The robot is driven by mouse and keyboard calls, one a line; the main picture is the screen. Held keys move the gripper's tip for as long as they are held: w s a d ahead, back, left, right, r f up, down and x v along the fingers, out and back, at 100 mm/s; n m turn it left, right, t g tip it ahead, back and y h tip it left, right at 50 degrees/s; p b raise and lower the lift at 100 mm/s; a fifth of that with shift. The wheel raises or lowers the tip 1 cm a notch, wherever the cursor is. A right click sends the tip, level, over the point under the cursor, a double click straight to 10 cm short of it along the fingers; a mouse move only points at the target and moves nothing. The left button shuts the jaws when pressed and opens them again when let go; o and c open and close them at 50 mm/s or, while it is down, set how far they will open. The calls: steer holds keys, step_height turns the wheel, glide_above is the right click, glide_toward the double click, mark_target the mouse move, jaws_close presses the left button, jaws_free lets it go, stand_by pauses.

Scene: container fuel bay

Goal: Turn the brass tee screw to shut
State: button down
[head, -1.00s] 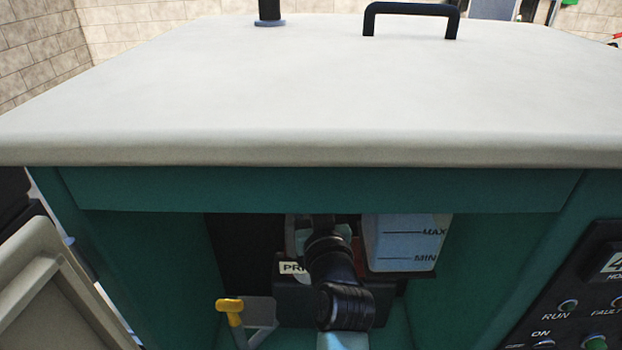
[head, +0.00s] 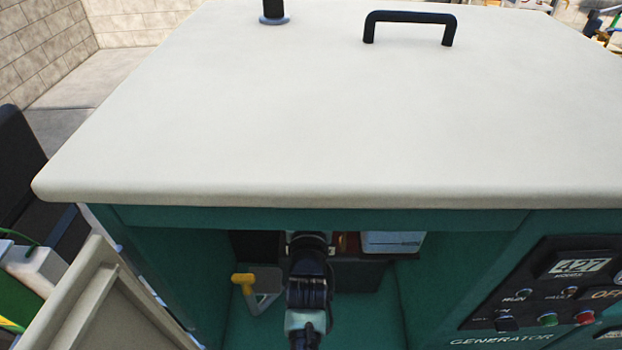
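My arm reaches into the open bay under the lid of the green generator (head: 170,270). Its wrist stands in the middle of the opening, and my gripper's fingers are hidden behind it and the lid's front edge. I cannot see whether they touch anything. The brass tee screw cannot be made out clearly. A small brownish patch (head: 345,243) shows just right of my wrist, too little to identify. A yellow-handled lever (head: 243,280) on a grey bracket stands left of my arm, apart from it.
The pale lid (head: 330,120) with a black handle (head: 410,16) overhangs the bay. A white tank (head: 392,242) sits at the back right inside. An open door panel (head: 95,300) stands at left. The control panel (head: 560,285) is at right.

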steer(key=shift+s+d+f, duration=0.15)
steer(key=shift+d+f, duration=0.05)
steer(key=c, duration=0.6)
jaws_free()
steer(key=o, duration=0.4)
steer(key=shift+s+r, duration=0.15)
steer(key=shift+c, duration=0.2)
steer(key=shift+a, duration=0.15)
